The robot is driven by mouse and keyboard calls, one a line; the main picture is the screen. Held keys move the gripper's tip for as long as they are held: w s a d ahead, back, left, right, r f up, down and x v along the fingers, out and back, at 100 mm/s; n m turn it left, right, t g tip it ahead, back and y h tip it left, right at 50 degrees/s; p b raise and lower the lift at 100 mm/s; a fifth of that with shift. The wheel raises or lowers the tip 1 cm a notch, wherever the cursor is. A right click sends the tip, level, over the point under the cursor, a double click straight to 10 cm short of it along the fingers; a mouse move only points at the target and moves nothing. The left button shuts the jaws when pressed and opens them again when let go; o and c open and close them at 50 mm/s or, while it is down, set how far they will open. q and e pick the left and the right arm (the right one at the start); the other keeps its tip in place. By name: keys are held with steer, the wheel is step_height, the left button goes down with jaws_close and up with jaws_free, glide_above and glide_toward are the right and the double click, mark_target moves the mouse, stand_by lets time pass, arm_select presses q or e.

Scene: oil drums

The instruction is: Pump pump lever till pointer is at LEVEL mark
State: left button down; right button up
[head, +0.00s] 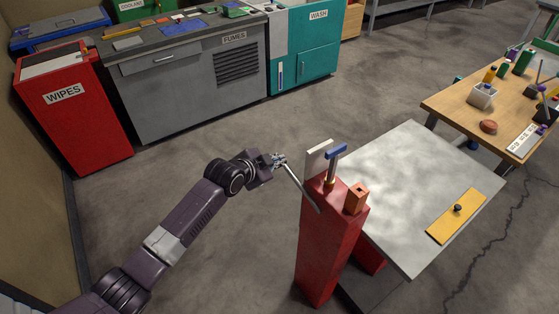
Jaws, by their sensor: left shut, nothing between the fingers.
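A red pump post (330,240) stands upright beside a grey platform. A thin silver rod (301,187), which looks like the pump lever, slants up and left from the post to my left gripper (279,160). The left gripper is shut at the rod's upper end, with nothing seen held between the fingers; whether it touches the rod cannot be told. A blue-handled lever (336,152) and a pale upright plate (318,158) stand on top of the post. No pointer or LEVEL mark can be made out. My right gripper is out of view.
The grey platform (410,165) carries a yellow plate (457,216) with a dark knob. A wooden table (450,105) with small items stands at right. A red WIPES bin (75,120), grey FUMES cabinet (185,85) and teal WASH unit (312,50) line the back. Floor between is clear.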

arm_select(q)
step_height(320, 180, down, 9)
steer(key=w+a+n+g+b, duration=0.1)
steer(key=b, duration=0.7)
steer(key=shift+f+g+h, duration=0.15)
steer(key=shift+g+h, duration=0.15)
steer(key=shift+h, duration=0.1)
steer(key=shift+a+f, duration=0.1)
steer(key=s+a+r+p, duration=0.1)
steer(key=s+a+r, duration=0.1)
steer(key=r, duration=0.3)
steer(key=s+a+r+p, duration=0.2)
steer(key=s+a+r, duration=0.1)
steer(key=r, duration=0.2)
steer(key=shift+s+a+r, duration=0.25)
steer(key=shift+a+r, duration=0.1)
steer(key=shift+a, duration=0.05)
